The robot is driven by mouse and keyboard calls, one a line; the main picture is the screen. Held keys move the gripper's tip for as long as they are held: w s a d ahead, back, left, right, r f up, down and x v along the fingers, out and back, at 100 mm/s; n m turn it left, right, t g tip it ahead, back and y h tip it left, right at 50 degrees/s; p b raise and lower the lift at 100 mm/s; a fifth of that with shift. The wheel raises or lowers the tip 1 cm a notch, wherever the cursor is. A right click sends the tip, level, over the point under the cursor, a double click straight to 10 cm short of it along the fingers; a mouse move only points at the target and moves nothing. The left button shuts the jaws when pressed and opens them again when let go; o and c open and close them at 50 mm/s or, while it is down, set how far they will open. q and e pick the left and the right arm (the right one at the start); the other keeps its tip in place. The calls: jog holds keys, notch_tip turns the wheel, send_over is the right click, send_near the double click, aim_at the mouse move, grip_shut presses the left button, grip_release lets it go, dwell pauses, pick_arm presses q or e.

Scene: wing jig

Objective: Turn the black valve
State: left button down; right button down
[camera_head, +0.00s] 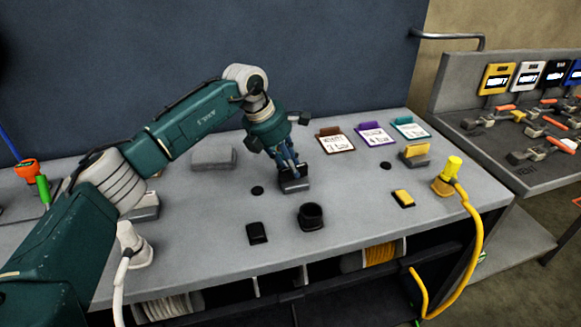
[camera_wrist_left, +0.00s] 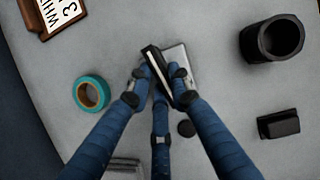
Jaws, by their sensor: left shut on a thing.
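The black valve (camera_head: 294,184) stands on the grey bench, left of its middle. In the left wrist view its black handle (camera_wrist_left: 155,62) is a narrow bar over a light grey base (camera_wrist_left: 182,60). The handle lies slightly turned against the base's edges. My left gripper (camera_head: 289,168) reaches down from above, and in the wrist view its blue fingers (camera_wrist_left: 158,78) are shut on the handle from both sides. The fingers cover part of the handle. My right gripper is not in view.
A black cup-like socket (camera_head: 311,215) and a small black block (camera_head: 257,233) stand in front. A teal ring (camera_wrist_left: 91,95) lies near my fingers.

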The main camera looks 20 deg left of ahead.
pick_arm(q)
jog(key=shift+w+r+m+h, duration=0.15)
jog(key=shift+m+h, duration=0.15)
jog(key=shift+m, duration=0.7)
jog(key=c, duration=1.8)
grip_release()
jog(key=shift+c, duration=0.2)
jog(key=v, duration=1.2)
jog(key=shift+w, duration=0.2)
